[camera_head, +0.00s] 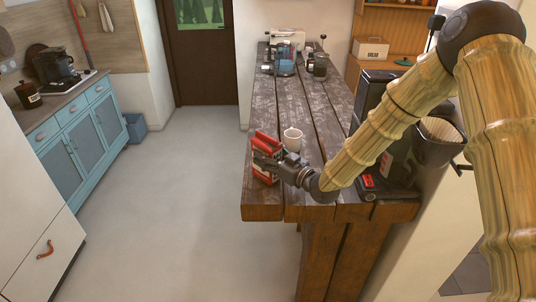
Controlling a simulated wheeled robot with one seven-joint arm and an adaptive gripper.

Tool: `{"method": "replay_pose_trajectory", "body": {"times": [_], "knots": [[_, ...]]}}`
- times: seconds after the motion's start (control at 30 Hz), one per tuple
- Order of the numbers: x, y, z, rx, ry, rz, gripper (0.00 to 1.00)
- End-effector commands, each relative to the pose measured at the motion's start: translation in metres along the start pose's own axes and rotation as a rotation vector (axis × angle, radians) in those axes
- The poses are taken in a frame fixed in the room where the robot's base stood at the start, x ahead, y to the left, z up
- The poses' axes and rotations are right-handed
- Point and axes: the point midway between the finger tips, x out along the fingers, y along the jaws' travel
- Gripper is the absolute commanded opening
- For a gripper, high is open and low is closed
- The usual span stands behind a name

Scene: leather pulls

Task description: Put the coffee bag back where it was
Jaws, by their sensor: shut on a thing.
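The coffee bag (267,143) is red with a pale label band. It stands roughly upright at the left edge of the dark wooden table (262,205), close to the near end. My gripper (268,160) reaches in from the right and is shut on the bag, and its fingers cover the bag's middle. Whether the bag's bottom touches the table I cannot tell.
A white mug (292,138) stands just behind the gripper. A black coffee machine (403,165) is at the table's right side, partly behind my arm. Blue and dark machines (284,62) stand at the far end. The table's middle is mostly clear, with open floor to the left.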

Motion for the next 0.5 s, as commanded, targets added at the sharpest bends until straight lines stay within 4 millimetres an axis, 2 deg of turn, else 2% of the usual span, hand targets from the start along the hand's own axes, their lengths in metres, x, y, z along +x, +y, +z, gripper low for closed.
{"method": "replay_pose_trajectory", "body": {"times": [0.1, 0.13, 0.23, 0.5], "knots": [[0.0001, 0.0001, 0.0026, 0.000, 0.001, 0.000, 0.23], [0.0000, 0.0001, 0.0026, 0.000, 0.000, 0.000, 0.55], [-0.0001, 0.0001, 0.0017, 0.000, 0.000, 0.000, 0.73], [-0.0001, 0.0001, 0.0015, 0.000, 0.000, 0.000, 0.75]]}}
